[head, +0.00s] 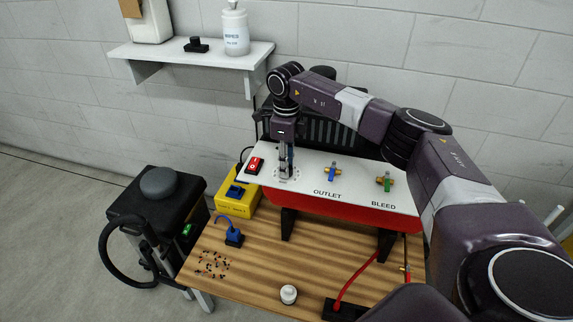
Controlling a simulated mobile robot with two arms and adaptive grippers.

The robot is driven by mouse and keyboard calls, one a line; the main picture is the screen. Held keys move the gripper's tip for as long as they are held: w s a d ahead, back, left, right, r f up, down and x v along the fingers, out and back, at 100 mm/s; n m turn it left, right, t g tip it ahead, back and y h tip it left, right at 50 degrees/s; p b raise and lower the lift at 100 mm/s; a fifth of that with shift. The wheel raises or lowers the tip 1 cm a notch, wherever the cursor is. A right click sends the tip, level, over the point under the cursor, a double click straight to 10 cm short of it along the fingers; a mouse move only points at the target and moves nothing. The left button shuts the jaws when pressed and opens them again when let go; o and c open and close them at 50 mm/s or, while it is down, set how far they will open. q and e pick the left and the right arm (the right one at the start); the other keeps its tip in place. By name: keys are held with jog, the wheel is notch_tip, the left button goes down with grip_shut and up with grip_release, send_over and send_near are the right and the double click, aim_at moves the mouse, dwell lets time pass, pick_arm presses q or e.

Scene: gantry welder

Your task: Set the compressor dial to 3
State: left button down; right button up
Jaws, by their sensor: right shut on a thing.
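The compressor (330,197) stands on the wooden table, with a white top panel and a red body. Its dial (285,175) sits on the left part of the panel, with markings around it. My right gripper (286,169) points down from above and is shut on the dial's knob. The fingers hide most of the knob, and the number it points to cannot be read. My left gripper is not in view.
A red switch (255,165) is left of the dial. The outlet valve (331,173) and bleed valve (386,182) are to its right. A yellow box (238,199), blue plug (234,237) and white knob (288,294) are on the table (255,270). A shelf (180,55) hangs behind.

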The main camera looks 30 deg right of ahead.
dwell(0.4)
jog(key=o, duration=1.2)
jog(key=shift+c, duration=0.2)
jog(key=shift+r, duration=0.1)
notch_tip(320, 180, up, 12)
